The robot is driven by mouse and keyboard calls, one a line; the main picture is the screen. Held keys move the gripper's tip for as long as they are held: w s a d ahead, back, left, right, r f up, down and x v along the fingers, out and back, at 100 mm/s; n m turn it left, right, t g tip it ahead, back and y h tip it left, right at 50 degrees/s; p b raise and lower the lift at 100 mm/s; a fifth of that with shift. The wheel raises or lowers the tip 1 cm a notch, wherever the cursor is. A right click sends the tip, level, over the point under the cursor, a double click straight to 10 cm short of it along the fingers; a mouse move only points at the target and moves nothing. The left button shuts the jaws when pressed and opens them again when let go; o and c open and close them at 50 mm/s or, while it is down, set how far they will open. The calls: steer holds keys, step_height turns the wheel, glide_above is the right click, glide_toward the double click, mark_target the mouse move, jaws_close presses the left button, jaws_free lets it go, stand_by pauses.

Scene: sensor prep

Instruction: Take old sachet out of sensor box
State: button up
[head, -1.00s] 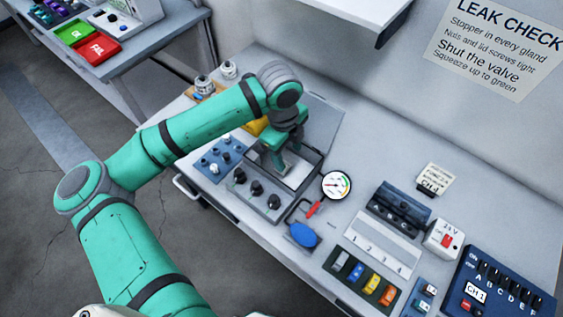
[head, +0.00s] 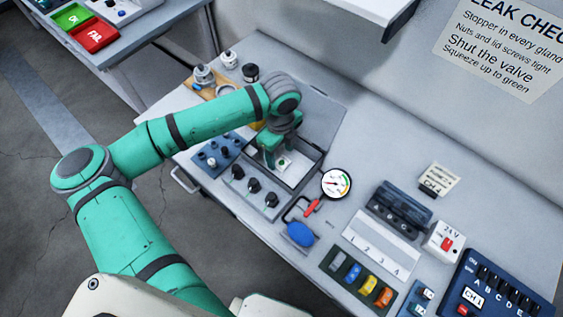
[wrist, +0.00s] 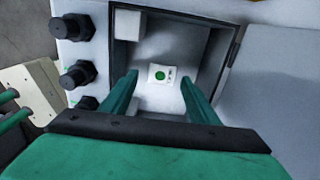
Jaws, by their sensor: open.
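The sensor box (head: 250,192) is a grey open box on the bench, with black knobs along its front side. It also shows from above in the wrist view (wrist: 215,45). A small white sachet (wrist: 159,75) with a green dot lies inside it, and it shows in the head view (head: 284,162) too. My gripper (wrist: 160,90) is open over the box, pointing down, one finger to each side of the sachet in the wrist view. The fingers are apart from the sachet. I cannot tell how far above it they are. A pale block (wrist: 129,24) sits in a box corner.
The lid (head: 320,110) lies behind the box. A round gauge (head: 336,184) and blue bulb (head: 300,234) stand close at its right. A blue tray (head: 217,151) of small parts is at its left. The box walls closely surround the fingers.

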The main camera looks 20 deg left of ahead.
mark_target(283, 162)
steer(key=shift+w+d+f, duration=0.1)
steer(key=shift+d+f, duration=0.05)
steer(key=shift+f, duration=0.75)
steer(key=shift+w+d+f, duration=0.1)
steer(key=shift+d+f, duration=0.05)
steer(key=shift+f, duration=0.75)
steer(key=c, duration=0.8)
steer(key=shift+d, duration=0.1)
steer(key=c, duration=0.3)
